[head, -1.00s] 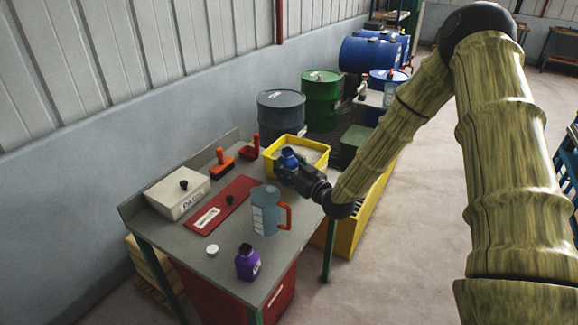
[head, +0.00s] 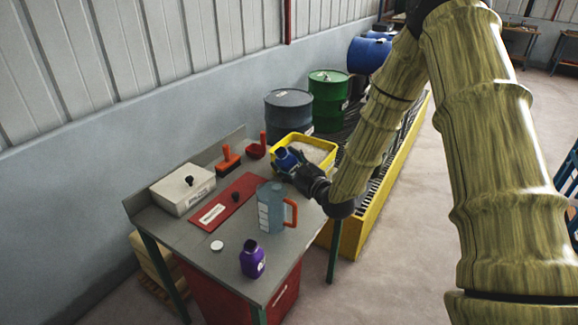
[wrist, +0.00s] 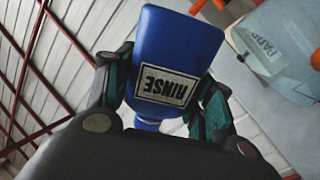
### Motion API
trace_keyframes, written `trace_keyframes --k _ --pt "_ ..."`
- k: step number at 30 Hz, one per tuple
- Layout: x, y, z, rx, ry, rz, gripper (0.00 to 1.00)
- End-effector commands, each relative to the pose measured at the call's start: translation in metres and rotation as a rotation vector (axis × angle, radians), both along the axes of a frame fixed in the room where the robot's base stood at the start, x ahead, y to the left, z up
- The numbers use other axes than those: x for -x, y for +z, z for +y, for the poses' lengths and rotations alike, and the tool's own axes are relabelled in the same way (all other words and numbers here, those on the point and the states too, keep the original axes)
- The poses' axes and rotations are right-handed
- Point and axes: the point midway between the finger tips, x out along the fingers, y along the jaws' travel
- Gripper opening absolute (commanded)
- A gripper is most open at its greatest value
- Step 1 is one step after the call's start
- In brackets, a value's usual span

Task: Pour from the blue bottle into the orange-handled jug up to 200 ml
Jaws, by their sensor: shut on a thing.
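The blue bottle (head: 286,158) is held by my gripper (head: 296,171), above the table near the yellow tray. In the wrist view the blue bottle (wrist: 180,65) carries a white label reading "RINSE", which appears upside down. The fingers of my gripper (wrist: 160,95) are shut on its two sides. The jug (head: 270,208) stands upright on the table, just in front of and left of my gripper. It is clear bluish with an orange handle on its right side and white marks on its left. The liquid level in it cannot be made out.
A purple bottle (head: 252,259) and a white cap (head: 217,246) are on the table (head: 190,235) near its front. A red mat (head: 228,205), a white box (head: 182,190), an orange brush (head: 228,160) and a yellow tray (head: 322,146) lie behind. Drums stand beyond.

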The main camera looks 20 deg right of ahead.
Motion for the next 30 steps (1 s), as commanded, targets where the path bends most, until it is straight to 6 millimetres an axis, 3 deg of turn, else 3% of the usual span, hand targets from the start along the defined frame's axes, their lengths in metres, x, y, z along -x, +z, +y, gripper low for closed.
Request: trace_keyframes --k 30 --pt "-0.003 -0.007 -0.011 0.394 0.0 -0.111 0.2"
